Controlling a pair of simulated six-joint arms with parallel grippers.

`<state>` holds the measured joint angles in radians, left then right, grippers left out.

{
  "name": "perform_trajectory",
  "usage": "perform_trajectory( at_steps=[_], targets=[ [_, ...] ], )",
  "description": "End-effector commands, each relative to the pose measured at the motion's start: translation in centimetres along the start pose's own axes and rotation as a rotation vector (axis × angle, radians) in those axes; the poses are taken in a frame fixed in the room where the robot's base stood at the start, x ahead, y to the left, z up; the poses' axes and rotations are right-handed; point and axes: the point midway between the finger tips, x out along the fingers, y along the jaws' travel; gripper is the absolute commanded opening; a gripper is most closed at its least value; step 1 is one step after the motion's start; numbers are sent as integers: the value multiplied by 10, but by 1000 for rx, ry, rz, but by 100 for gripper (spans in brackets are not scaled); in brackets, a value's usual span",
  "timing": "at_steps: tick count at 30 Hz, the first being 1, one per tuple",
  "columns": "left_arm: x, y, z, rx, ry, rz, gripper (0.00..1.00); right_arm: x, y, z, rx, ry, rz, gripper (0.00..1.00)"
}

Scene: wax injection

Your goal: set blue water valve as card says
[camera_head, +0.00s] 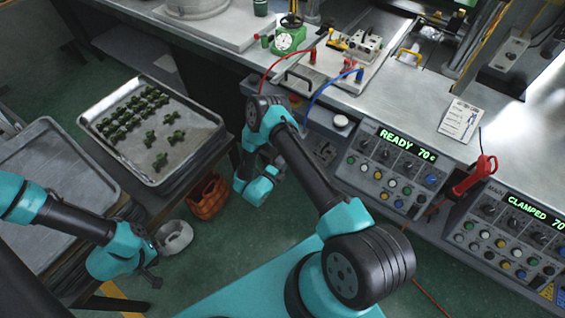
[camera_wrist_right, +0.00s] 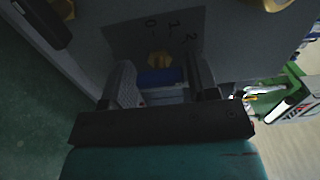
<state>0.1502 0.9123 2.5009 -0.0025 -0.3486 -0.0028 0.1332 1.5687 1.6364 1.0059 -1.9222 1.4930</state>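In the right wrist view the blue valve handle (camera_wrist_right: 160,77) lies between the two fingers of my right gripper (camera_wrist_right: 163,88). I cannot tell whether the fingers press on the handle. In the head view my right arm hides the valve and its gripper at the bench front. A white card (camera_head: 460,121) with small, unreadable print lies on the bench at the right. My left gripper (camera_head: 153,271) hangs low at the left, away from the bench; its finger gap is unclear.
Control panels reading READY (camera_head: 390,170) and CLAMPED (camera_head: 512,232) line the bench front. Red (camera_head: 275,66) and blue (camera_head: 318,97) hoses run over its edge. A metal tray (camera_head: 190,160) of green pieces stands at the left, with an orange basket (camera_head: 207,196) beside it.

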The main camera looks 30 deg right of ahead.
Motion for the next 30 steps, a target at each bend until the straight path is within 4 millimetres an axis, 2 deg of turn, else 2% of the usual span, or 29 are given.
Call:
perform_trajectory(
  at_steps=[1, 5, 13, 17, 23, 30],
  targets=[
    [0, 0, 0, 0, 0, 0, 35, 0, 0, 0, 0, 0, 0, 59],
    [0, 0, 0, 0, 0, 0, 35, 0, 0, 0, 0, 0, 0, 70],
    [0, 0, 0, 0, 0, 0, 35, -1, 0, 0, -1, 0, 0, 70],
    [0, 0, 0, 0, 0, 0, 35, -8, 0, 0, -1, -1, 0, 70],
    [0, 0, 0, 0, 0, 0, 35, -35, 0, 1, -2, -4, 1, 70],
    [0, 0, 0, 0, 0, 0, 35, -81, 0, 1, -1, -5, 0, 70]
  ],
)
